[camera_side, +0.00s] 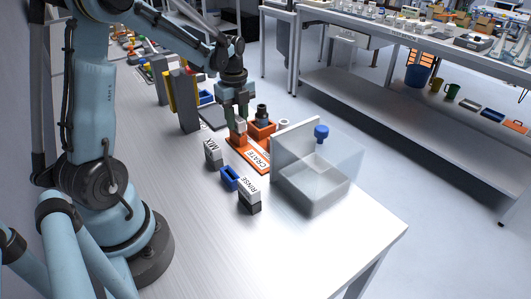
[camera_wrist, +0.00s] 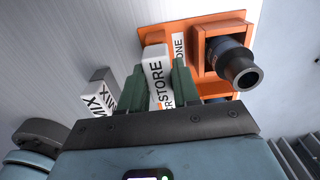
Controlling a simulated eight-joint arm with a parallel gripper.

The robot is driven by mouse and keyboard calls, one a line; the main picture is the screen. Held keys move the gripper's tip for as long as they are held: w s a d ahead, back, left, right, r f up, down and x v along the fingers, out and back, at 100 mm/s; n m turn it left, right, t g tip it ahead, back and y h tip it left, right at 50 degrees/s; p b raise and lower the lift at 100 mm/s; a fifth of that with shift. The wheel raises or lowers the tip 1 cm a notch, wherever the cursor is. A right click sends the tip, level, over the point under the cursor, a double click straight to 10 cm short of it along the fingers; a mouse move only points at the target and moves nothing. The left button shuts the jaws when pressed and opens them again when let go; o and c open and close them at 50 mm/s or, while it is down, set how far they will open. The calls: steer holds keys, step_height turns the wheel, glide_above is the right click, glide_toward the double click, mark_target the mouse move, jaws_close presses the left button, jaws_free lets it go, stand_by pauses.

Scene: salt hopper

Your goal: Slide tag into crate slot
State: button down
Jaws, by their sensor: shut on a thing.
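My gripper (camera_side: 238,112) hangs over the orange crate (camera_side: 246,152), whose front plate reads "CRATE". In the wrist view my gripper (camera_wrist: 159,84) has its green fingers shut on a white tag (camera_wrist: 157,68) lettered "STORE". The held tag also shows small in the side view (camera_side: 239,127). The orange crate (camera_wrist: 152,32) lies just beyond the tag in the wrist view, with a white label ending in "ONE" (camera_wrist: 179,46). The tag and my fingers hide part of the crate and its slot, so I cannot tell whether the tag touches it.
A dark-necked bottle (camera_wrist: 240,70) stands in the crate's box. A MIX tag (camera_side: 213,153), a blue holder (camera_side: 229,178) and a RINSE tag (camera_side: 249,194) stand in front. A clear box (camera_side: 315,180) with a blue knob is at right. Grey upright panels (camera_side: 184,100) stand left. The front table is clear.

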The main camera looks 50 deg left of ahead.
mark_target(237, 117)
steer(key=shift+f, duration=0.65)
steer(key=shift+c, duration=1.2)
jaws_free()
steer(key=shift+r, duration=0.15)
steer(key=shift+r, duration=2.9)
step_height(237, 117, up, 12)
